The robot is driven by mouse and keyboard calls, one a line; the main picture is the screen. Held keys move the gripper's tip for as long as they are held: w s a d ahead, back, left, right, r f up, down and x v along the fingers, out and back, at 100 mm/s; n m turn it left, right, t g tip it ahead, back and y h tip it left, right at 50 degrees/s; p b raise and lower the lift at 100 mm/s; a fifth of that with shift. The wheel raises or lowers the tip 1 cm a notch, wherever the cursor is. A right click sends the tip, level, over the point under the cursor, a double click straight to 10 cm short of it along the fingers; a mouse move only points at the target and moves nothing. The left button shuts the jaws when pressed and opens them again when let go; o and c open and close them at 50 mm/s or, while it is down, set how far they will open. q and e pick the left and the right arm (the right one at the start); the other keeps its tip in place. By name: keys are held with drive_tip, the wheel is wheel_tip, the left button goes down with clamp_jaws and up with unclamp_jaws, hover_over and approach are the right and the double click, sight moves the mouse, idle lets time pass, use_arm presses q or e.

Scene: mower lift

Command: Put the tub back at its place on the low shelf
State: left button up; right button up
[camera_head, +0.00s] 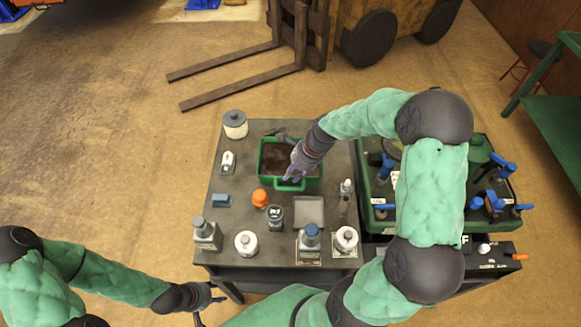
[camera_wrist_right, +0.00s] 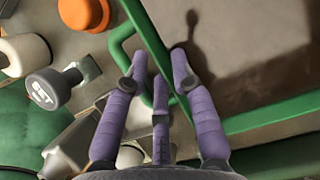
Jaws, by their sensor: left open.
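The green tub (camera_head: 262,170), open and brown inside, is over the back middle of the grey table. Its rim and front handle also show close up in the right wrist view (camera_wrist_right: 122,45). My right gripper (camera_head: 294,177) is at the tub's front edge. Its purple fingers (camera_wrist_right: 160,75) converge on both sides of the green rim; I cannot tell whether they press on it. My left gripper (camera_head: 212,295) is open and empty, low beside the table's front left corner. A green rack with a low board (camera_head: 553,125) stands at the right.
The grey table (camera_head: 225,255) holds a white canister (camera_head: 235,124), an orange cap (camera_head: 260,198), a grey square tray (camera_head: 309,211) and several bottles along its front. A green case with blue-handled tools (camera_head: 480,215) is on its right. A forklift (camera_head: 300,40) stands behind; floor at left is clear.

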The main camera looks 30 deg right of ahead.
sight(287, 182)
drive_tip(key=b+x, duration=0.1)
drive_tip(key=x, duration=0.4)
drive_tip(key=shift+f+b, duration=0.15)
drive_tip(key=shift+b, duration=0.2)
clamp_jaws()
drive_tip(key=shift+s, duration=0.1)
